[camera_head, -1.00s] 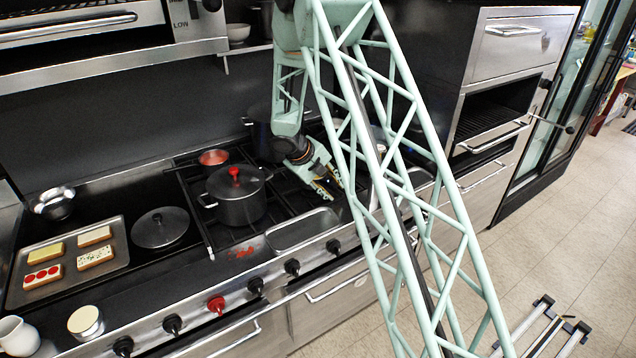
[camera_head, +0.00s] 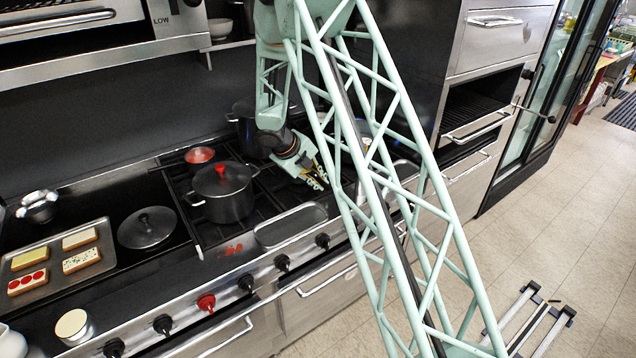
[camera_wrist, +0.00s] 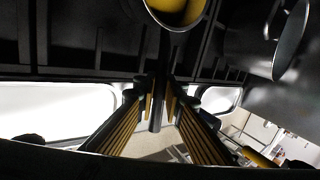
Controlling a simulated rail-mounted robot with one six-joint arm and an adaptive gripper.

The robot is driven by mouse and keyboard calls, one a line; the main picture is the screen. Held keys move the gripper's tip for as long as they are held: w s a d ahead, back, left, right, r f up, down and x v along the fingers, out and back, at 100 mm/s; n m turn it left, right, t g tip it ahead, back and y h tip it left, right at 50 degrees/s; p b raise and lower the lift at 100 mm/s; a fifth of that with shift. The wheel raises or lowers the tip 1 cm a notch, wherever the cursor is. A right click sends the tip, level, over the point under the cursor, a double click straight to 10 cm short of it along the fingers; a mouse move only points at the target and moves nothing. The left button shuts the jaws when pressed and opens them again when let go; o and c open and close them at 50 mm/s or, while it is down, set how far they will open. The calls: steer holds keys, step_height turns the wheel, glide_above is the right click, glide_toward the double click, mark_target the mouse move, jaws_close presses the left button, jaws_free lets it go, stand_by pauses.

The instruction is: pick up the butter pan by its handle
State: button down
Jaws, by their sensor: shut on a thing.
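The butter pan (camera_wrist: 178,14), a small dark pan with yellow inside, shows at the top of the wrist view, cut off by the frame edge. Its dark handle (camera_wrist: 157,104) runs down between my fingers. My gripper (camera_wrist: 159,88), with ribbed yellow-and-black fingers, is shut on that handle. In the head view my gripper (camera_head: 318,180) is low over the right part of the stove, near its front edge. There the pan is mostly hidden behind my lattice arm. I cannot tell whether the pan still rests on the grate.
A black pot with a red knob (camera_head: 222,192) stands left of my gripper, with a small red-filled pan (camera_head: 200,156) behind it. A dark pot (camera_head: 246,130) stands further back. A lid (camera_head: 146,228) and a bread tray (camera_head: 104,262) lie at left. The floor at right is mostly clear.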

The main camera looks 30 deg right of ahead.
steer(key=shift+r, duration=1.55)
steer(key=s+a, duration=0.3)
steer(key=s, duration=0.4)
steer(key=s+a+r, duration=0.1)
steer(key=s+a, duration=0.3)
steer(key=s, duration=0.3)
steer(key=shift+s+r+b, duration=0.2)
steer(key=shift+r+b, duration=0.05)
steer(key=shift+b, duration=0.15)
